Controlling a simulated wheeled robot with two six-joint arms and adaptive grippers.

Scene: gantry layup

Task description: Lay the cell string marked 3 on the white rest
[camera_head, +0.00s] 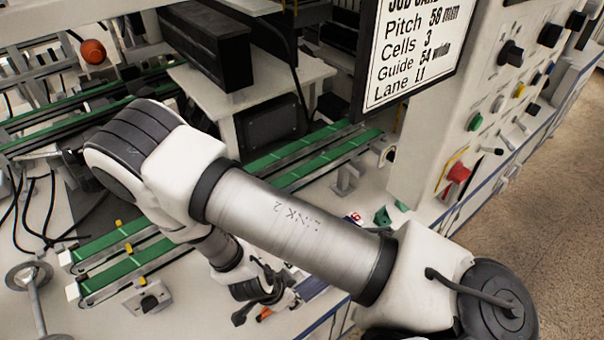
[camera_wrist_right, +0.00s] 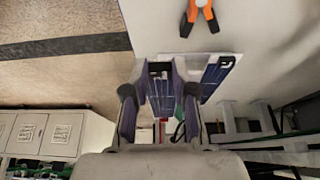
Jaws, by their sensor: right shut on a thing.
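My right gripper (camera_wrist_right: 159,85) is shut on a dark blue cell string (camera_wrist_right: 160,94), which shows between its two fingers in the right wrist view. No number can be read on the held string. Beside it, to the right, another dark blue panel (camera_wrist_right: 214,76) lies on a pale surface, with a black mark at its upper corner. In the head view my right gripper (camera_head: 268,301) is low in the middle, partly hidden by my own arm, and the string cannot be made out there. I cannot pick out the white rest with certainty. My left gripper is not in view.
Green-topped rails (camera_head: 125,265) with yellow blocks run at the left. A job card panel (camera_head: 415,50) reads Cells 3, Lane L1. A control panel with a red button (camera_head: 458,172) stands at right.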

